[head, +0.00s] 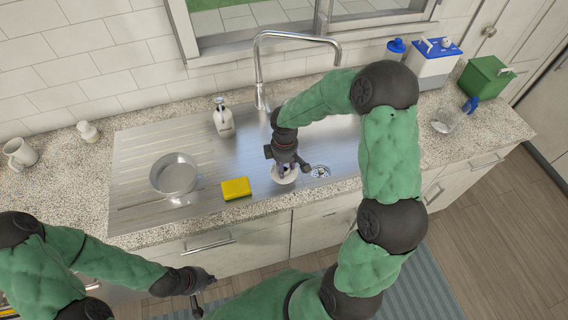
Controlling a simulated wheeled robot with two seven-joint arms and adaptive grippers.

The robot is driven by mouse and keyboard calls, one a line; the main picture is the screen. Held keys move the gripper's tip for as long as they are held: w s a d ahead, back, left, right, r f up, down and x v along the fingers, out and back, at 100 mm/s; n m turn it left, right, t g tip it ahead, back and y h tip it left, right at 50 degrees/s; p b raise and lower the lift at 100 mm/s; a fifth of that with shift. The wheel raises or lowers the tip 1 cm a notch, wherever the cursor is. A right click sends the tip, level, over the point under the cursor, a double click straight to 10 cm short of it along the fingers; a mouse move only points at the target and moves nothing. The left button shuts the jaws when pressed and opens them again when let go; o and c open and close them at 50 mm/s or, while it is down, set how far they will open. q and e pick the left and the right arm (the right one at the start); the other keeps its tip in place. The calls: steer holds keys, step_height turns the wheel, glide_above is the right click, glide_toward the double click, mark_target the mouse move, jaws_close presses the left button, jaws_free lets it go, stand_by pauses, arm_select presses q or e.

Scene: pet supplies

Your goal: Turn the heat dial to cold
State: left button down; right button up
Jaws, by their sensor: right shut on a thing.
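My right gripper (284,164) points down over the steel sink (330,140), shut on a small pale round thing (287,180). The fingers hide much of that thing, and I cannot tell whether it is the heat dial. No dial with hot or cold marks can be made out elsewhere. My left gripper (204,291) is low in front of the cabinets, away from the counter. Its fingers look apart, with nothing between them.
A yellow sponge (236,188) and a metal pan (174,174) are left of the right gripper. A pump bottle (223,117) and the faucet (259,70) stand behind. A blue-lidded container (432,67) and a green box (485,80) stand at right.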

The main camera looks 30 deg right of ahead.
steer(key=n+p, duration=0.1)
steer(key=n, duration=0.1)
steer(key=n+p, duration=0.2)
steer(key=n, duration=0.1)
steer(key=shift+s+n+p, duration=0.25)
steer(key=shift+n+p, duration=0.05)
steer(key=shift+p, duration=0.05)
steer(key=shift+d+f+n+p, duration=0.1)
steer(key=shift+n+p, duration=1.15)
steer(key=shift+n, duration=0.55)
steer(key=shift+w, duration=0.15)
steer(key=o, duration=1.1)
steer(key=shift+d, duration=0.2)
steer(key=shift+w, duration=0.1)
